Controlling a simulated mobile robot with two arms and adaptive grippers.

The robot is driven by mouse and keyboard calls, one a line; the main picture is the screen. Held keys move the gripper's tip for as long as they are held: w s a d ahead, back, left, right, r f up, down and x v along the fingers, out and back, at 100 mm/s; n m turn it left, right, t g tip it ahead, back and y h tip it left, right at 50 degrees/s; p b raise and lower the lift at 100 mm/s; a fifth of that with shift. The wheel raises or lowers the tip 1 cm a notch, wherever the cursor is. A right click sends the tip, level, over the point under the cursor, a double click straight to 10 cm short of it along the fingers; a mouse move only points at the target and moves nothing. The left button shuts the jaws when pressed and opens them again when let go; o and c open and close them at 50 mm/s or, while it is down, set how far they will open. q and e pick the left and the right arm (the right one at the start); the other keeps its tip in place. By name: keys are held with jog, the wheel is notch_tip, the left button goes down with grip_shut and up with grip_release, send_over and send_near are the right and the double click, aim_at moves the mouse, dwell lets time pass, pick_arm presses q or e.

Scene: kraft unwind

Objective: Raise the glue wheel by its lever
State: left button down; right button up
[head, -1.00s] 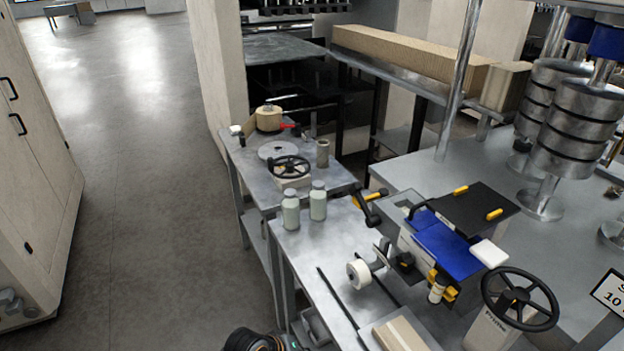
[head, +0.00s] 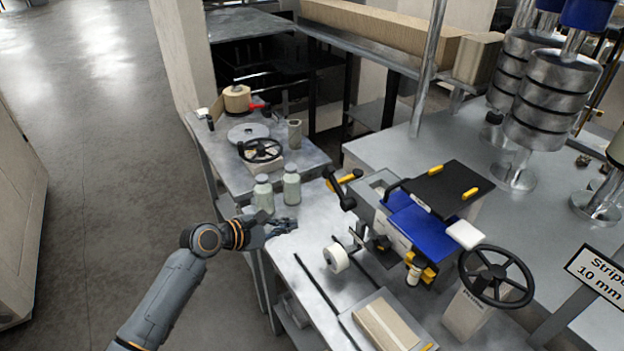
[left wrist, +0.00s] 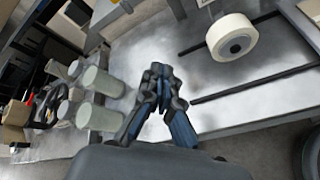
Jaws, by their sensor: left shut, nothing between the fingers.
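The blue-topped machine (head: 420,230) stands right of centre in the head view. A white wheel (head: 336,257) projects from its left side, low over the bench; a similar white wheel shows in the left wrist view (left wrist: 231,37). A yellow-and-black lever (head: 344,179) sticks out at the machine's far left corner. Which handle belongs to the glue wheel, I cannot tell. My left gripper (head: 289,225) is shut and empty, in front of two bottles and left of the machine, apart from wheel and lever. Its fingers (left wrist: 160,72) also show in the left wrist view. My right gripper is out of view.
Two pale bottles (head: 291,186) stand close behind my left gripper. A handwheel (head: 495,276) on a post stands right of the machine. Dark rods (head: 316,287) and a tray with a tan block (head: 386,325) lie on the near bench. Open floor lies left.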

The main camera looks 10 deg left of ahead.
aim_at(336, 184)
pick_arm(q)
jog(key=w+a+r+n+t, duration=0.1)
jog(key=w+a+r+n, duration=0.2)
jog(key=w+r+n, duration=0.1)
jog(key=shift+w+r+t+h, duration=0.2)
jog(key=shift+r+t+h, duration=0.1)
jog(key=shift+r, duration=0.45)
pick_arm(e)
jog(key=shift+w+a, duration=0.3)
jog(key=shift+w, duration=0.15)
